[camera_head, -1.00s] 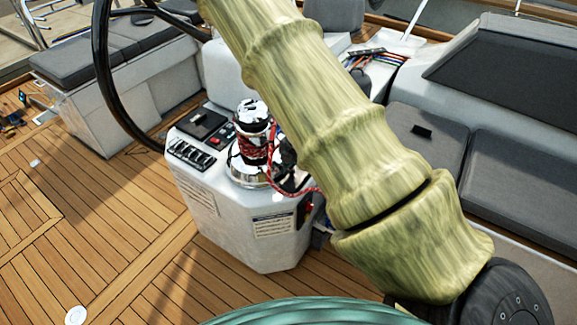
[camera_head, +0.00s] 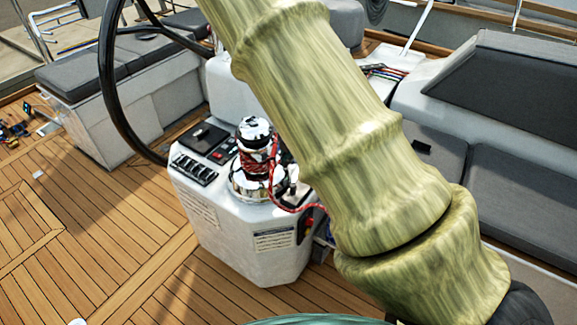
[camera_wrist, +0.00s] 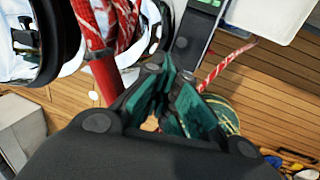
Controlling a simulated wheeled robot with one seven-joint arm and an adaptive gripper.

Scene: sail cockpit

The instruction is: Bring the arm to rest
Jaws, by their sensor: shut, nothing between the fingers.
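My arm crosses the head view from the top to the lower right, and its end is out of that frame. My gripper (camera_wrist: 172,88) shows in the wrist view with its green-lined fingers shut and nothing between them. Beyond it in that view are red-and-white rope (camera_wrist: 122,25) and a dark, shiny round part (camera_wrist: 50,40) at the upper left. I cannot tell how far the fingertips are from the rope.
A white console (camera_head: 235,240) carries a chrome winch (camera_head: 255,132) wound with red rope. A black steering wheel (camera_head: 108,75) stands behind it. Grey cushioned benches (camera_head: 525,185) line the right, another (camera_head: 80,72) the far left. Teak deck (camera_head: 90,240) at the left is mostly clear.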

